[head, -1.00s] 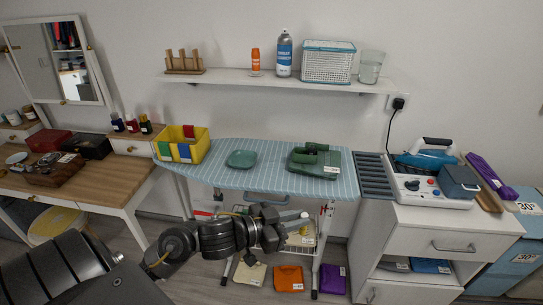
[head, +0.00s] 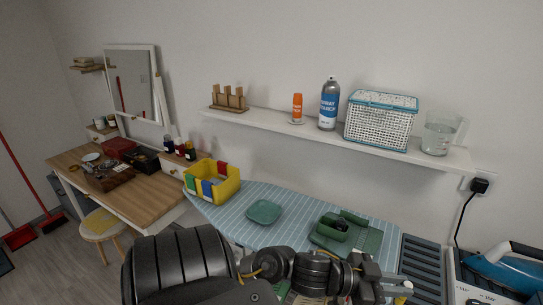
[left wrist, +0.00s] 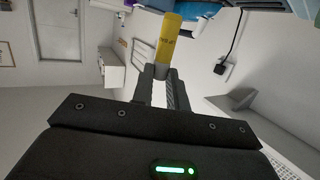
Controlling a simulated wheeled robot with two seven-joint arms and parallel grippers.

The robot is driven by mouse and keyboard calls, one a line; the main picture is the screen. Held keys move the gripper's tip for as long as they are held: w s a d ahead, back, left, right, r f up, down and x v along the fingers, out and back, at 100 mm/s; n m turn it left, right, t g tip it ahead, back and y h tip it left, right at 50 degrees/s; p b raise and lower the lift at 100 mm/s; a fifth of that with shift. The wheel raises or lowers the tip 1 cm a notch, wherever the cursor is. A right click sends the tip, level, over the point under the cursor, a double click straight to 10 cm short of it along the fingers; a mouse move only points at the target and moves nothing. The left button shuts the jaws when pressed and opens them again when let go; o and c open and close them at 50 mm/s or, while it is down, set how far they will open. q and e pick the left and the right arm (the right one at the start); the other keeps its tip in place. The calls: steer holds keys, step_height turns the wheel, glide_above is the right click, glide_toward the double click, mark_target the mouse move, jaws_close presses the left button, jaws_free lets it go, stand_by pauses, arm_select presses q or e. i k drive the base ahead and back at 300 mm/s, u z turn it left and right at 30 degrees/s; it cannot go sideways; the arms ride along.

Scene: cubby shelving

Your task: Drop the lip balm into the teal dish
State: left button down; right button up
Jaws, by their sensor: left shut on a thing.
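The teal dish (head: 264,211) lies flat on the striped ironing board (head: 226,209), left of its middle in the head view. My left gripper (head: 391,287) is low in the head view, right of the dish and near the board's right end, apart from the dish. It is shut on the lip balm, a yellow tube with dark print (left wrist: 168,40) that sticks out past the fingertips in the left wrist view. My right gripper is not in view.
A yellow bin (head: 214,183) stands left of the dish and a green tray (head: 366,238) right of it. Above the board, a wall shelf (head: 275,124) holds an orange bottle, a spray can, a basket (head: 380,125) and a clear jug (head: 438,136).

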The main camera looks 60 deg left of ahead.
mark_target(260, 215)
steer(key=u, duration=0.8)
steer(key=i, duration=0.85)
steer(key=u, duration=1)
